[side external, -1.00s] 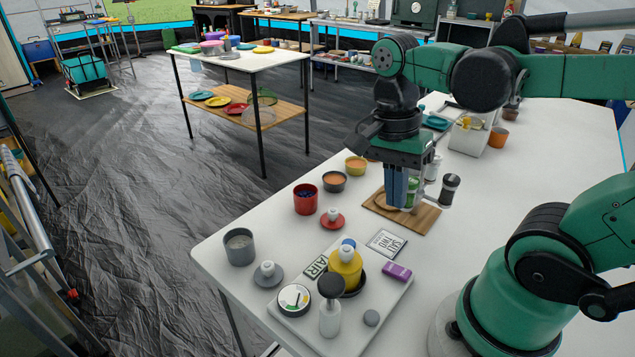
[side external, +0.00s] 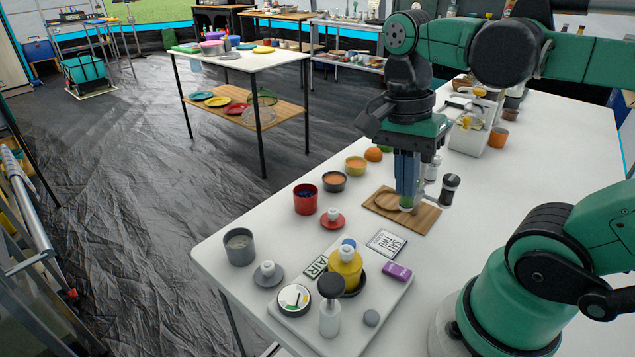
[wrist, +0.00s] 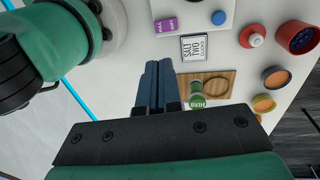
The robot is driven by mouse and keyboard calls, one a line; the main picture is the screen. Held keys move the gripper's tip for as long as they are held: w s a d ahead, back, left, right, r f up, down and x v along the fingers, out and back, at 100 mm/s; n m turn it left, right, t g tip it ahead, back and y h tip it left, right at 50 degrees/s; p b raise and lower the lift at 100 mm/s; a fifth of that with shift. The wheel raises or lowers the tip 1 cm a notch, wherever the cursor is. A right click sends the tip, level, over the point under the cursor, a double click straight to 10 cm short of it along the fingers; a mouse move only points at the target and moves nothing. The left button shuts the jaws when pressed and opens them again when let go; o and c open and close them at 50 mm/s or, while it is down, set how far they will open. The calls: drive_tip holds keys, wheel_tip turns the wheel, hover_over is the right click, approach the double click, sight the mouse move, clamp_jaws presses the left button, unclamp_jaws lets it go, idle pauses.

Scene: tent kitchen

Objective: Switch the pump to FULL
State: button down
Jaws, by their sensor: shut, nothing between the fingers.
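A purple block (side external: 397,272) with small white lettering lies at the right of the white board (side external: 388,315) in the side view. It also shows at the top of the wrist view (wrist: 166,24). On the same board stand a yellow bottle (side external: 345,268), a black-topped clear pump bottle (side external: 330,312), a round dial (side external: 294,299) and an AIR sign (side external: 313,267). I cannot tell which of these is the pump's switch. My gripper (side external: 406,203) is shut and empty, fingers pointing down over the wooden board, apart from the purple block. The fingers also show in the wrist view (wrist: 158,65).
A wooden board (side external: 425,218) with a green-labelled jar (wrist: 197,92) lies near my fingers. A black-topped shaker (side external: 449,188), a SALT TWO card (side external: 386,243), a red cup (side external: 305,197) and several bowls stand around.

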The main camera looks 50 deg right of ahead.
sight(394, 269)
drive_tip(key=shift+s+f, duration=0.35)
drive_tip(key=shift+f, duration=1.95)
drive_tip(key=shift+s+f, duration=0.35)
drive_tip(key=shift+f, duration=1.95)
drive_tip(key=shift+s+f, duration=0.35)
drive_tip(key=shift+f, duration=1.95)
drive_tip(key=shift+s+f, duration=0.1)
drive_tip(key=shift+f, duration=0.05)
drive_tip(key=shift+w, duration=0.85)
drive_tip(key=shift+r, duration=0.25)
wheel_tip(394, 269, up, 14)
drive_tip(key=w, duration=0.2)
drive_tip(key=shift+f, duration=0.2)
